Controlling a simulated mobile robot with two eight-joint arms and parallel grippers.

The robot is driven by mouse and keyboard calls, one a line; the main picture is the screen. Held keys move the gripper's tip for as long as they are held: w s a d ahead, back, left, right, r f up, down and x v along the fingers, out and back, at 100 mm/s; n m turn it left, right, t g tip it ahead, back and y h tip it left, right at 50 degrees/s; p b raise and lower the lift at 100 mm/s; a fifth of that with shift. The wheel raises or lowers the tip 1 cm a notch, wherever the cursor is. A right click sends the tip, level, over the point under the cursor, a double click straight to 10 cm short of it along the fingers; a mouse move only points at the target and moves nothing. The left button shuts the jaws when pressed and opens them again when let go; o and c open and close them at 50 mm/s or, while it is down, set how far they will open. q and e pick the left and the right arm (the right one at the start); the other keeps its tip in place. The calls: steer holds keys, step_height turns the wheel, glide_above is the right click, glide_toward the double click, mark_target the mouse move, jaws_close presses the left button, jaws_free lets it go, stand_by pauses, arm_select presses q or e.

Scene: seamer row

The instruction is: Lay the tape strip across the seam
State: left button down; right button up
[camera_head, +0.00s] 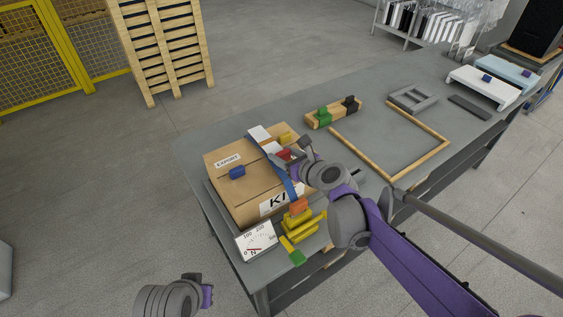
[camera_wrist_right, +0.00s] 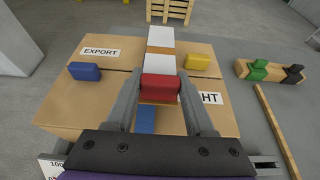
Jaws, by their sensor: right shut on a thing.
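A brown carton (camera_head: 222,185) with a label reading EXPORT stands on the bench; its top seam runs sideways in the right wrist view (camera_wrist_right: 105,69). My right gripper (camera_head: 287,156) is over the carton top, shut on a red block (camera_wrist_right: 160,88). A strip with white sections (camera_wrist_right: 160,64) runs away from the red block across the carton top. A blue band (camera_head: 287,180) passes beneath the gripper towards the carton's near edge; whether it joins the strip is unclear. My left gripper (camera_head: 193,290) is low at the bottom edge, away from the bench, its fingers unclear.
A blue block (camera_head: 237,172) and a yellow block (camera_head: 285,138) sit on the carton. A dial gauge (camera_head: 256,240) and a yellow tool (camera_head: 298,222) stand at the front. A wooden frame (camera_head: 432,167) lies right; a wooden rack (camera_head: 333,115) holds green and black handles.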

steer(key=shift+f, duration=1.6)
steer(key=shift+f, duration=0.15)
steer(key=o, duration=1.3)
steer(key=shift+r, duration=0.3)
steer(key=v, duration=1.2)
steer(key=shift+f, duration=0.1)
